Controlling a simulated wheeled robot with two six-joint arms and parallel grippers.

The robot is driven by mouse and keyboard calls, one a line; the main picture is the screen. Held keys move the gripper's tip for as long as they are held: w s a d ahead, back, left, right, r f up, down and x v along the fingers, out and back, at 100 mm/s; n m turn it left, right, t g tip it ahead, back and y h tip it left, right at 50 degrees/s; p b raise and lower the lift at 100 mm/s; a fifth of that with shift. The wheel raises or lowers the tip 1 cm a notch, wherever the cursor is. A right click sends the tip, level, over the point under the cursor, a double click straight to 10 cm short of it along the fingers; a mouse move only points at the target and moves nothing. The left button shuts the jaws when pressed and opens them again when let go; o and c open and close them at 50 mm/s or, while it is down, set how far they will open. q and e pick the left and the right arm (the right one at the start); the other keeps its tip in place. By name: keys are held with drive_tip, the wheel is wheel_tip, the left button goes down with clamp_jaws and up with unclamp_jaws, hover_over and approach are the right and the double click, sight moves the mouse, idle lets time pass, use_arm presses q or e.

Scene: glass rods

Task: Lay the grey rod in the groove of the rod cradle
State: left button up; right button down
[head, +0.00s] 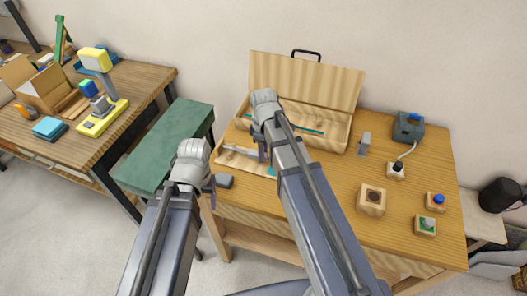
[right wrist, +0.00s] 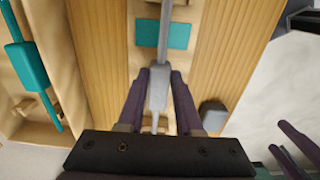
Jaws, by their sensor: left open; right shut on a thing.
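The grey rod (right wrist: 158,85), with a thicker middle part, is between the fingers of my right gripper (right wrist: 159,78), which is shut on it. In the head view the grey rod (head: 238,152) shows left of my right gripper (head: 262,153). The pale wooden rod cradle (head: 232,162) lies below it on the table; in the right wrist view the cradle (right wrist: 147,35) has a teal patch, and the rod lines up along it. I cannot tell whether the rod touches the groove. My left gripper (head: 209,188) is open and empty by the table's left edge.
An open wooden box (head: 331,133) behind holds a teal rod (right wrist: 28,68). A dark grey block (head: 224,180) sits near the left gripper. A wooden block with a hole (head: 371,199), button blocks (head: 426,226) and a blue-grey device (head: 408,127) stand to the right.

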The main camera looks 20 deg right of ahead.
drive_tip(key=shift+f, duration=0.3)
drive_tip(key=c, duration=0.5)
unclamp_jaws()
drive_tip(key=shift+r, duration=0.1)
wheel_tip(320, 180, up, 8)
drive_tip(key=p, duration=0.7)
drive_tip(key=s+a+m+h, duration=0.1)
drive_tip(key=s+a+m, duration=0.6)
drive_tip(key=s+a, duration=0.3)
drive_tip(key=s, duration=0.4)
